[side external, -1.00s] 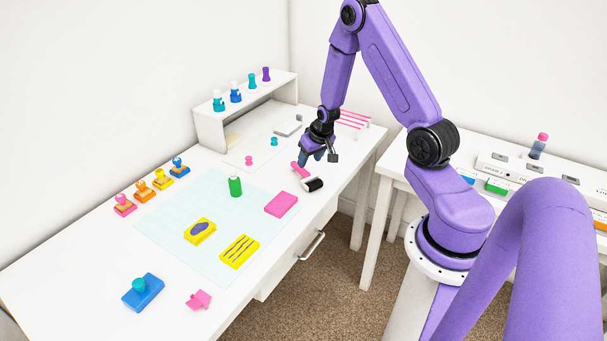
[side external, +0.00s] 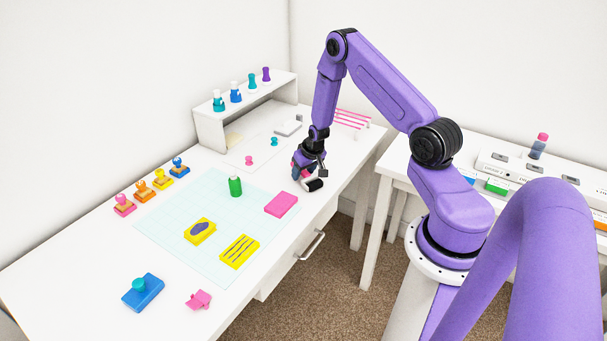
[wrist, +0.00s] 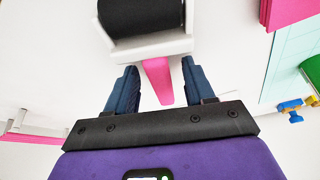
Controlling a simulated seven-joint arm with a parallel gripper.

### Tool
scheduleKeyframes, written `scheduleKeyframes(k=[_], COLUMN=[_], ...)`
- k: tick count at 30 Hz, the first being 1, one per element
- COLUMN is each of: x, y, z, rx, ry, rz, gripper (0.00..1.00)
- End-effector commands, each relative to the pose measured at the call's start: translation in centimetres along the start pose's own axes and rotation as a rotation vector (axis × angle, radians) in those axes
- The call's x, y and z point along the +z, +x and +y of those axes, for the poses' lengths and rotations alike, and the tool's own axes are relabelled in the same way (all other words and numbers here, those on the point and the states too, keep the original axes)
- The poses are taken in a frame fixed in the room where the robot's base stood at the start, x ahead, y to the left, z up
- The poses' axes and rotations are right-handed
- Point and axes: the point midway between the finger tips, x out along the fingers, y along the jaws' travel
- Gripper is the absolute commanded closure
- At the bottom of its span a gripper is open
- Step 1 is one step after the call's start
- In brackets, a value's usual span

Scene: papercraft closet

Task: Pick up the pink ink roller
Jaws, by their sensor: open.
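The pink ink roller lies on the white desk, with a black roll in a white frame and a pink handle. In the wrist view its pink handle (wrist: 157,80) lies between the two dark blue fingers of my gripper (wrist: 156,88), with a gap on both sides. The black roll is at the top of that view. In the side view my gripper (side external: 302,172) is down at the roller (side external: 313,185) and hides most of its handle. My gripper is open. I cannot tell whether its fingertips touch the desk.
A white shelf (side external: 245,106) with several small bottles stands behind. A rack with pink bars (side external: 350,118) is at the desk's far right. The desk around the roller is mostly clear.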

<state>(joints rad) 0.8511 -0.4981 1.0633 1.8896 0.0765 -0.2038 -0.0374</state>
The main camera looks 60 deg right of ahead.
Motion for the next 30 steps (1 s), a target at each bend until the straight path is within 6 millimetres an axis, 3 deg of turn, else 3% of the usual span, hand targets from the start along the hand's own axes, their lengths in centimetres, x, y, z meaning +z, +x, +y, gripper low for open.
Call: scheduleKeyframes(k=[6, 7, 11, 12, 23, 30], x=[0.0, 0.0, 0.0, 0.0, -0.1, -0.9], y=[0.1, 0.1, 0.0, 0.0, -0.2, -1.8], z=[0.0, 0.0, 0.0, 0.0, 0.0, -0.1], rx=[0.000, 0.000, 0.000, 0.000, 0.000, 0.000], ry=[0.000, 0.000, 0.000, 0.000, 0.000, -0.001], rz=[0.001, 0.001, 0.000, 0.000, 0.002, 0.004], gripper=[0.47, 0.53, 0.96, 1.00, 1.00, 1.00])
